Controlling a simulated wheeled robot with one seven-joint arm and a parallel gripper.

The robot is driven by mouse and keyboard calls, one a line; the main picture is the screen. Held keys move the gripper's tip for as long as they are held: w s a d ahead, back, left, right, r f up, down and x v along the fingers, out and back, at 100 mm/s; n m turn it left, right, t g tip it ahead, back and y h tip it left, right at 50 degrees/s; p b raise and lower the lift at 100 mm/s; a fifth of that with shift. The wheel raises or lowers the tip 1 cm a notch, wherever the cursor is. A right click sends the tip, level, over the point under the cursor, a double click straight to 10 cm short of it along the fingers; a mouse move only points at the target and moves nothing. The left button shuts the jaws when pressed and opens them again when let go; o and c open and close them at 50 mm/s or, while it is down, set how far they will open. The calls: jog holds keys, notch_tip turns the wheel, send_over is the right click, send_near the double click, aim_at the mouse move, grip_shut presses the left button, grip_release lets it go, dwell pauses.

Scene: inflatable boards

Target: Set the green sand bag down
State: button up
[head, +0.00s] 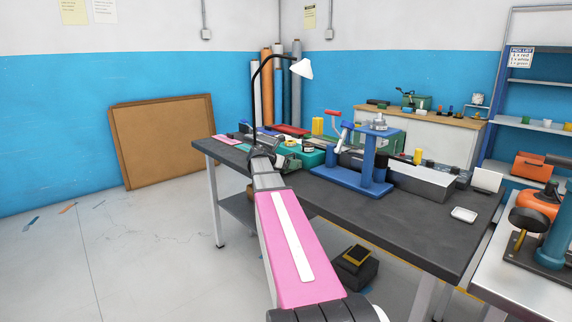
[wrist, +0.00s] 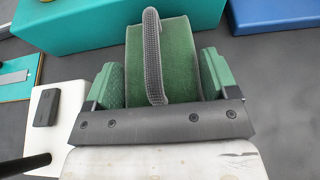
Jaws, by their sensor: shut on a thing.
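The green sand bag (wrist: 180,60) has a dark grey mesh strap looped over it. In the wrist view it sits between the two green finger pads of my gripper (wrist: 160,85), which is shut on it. In the head view my gripper (head: 264,156) is over the left part of the dark workbench (head: 400,213), and the arm hides much of what is around it. I cannot tell whether the bag touches the bench top.
In the wrist view a teal block (wrist: 78,28) and a blue block (wrist: 270,12) lie close beyond the bag. A white box (wrist: 45,135) with a black piece is at left. A blue press (head: 368,165) and a lamp (head: 300,68) stand on the bench. Its front right is mostly clear.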

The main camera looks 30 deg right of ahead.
jog(key=shift+f, duration=0.15)
jog(key=o, duration=0.8)
jog(key=shift+f, duration=0.1)
jog(key=o, duration=0.3)
jog(key=shift+o, duration=0.2)
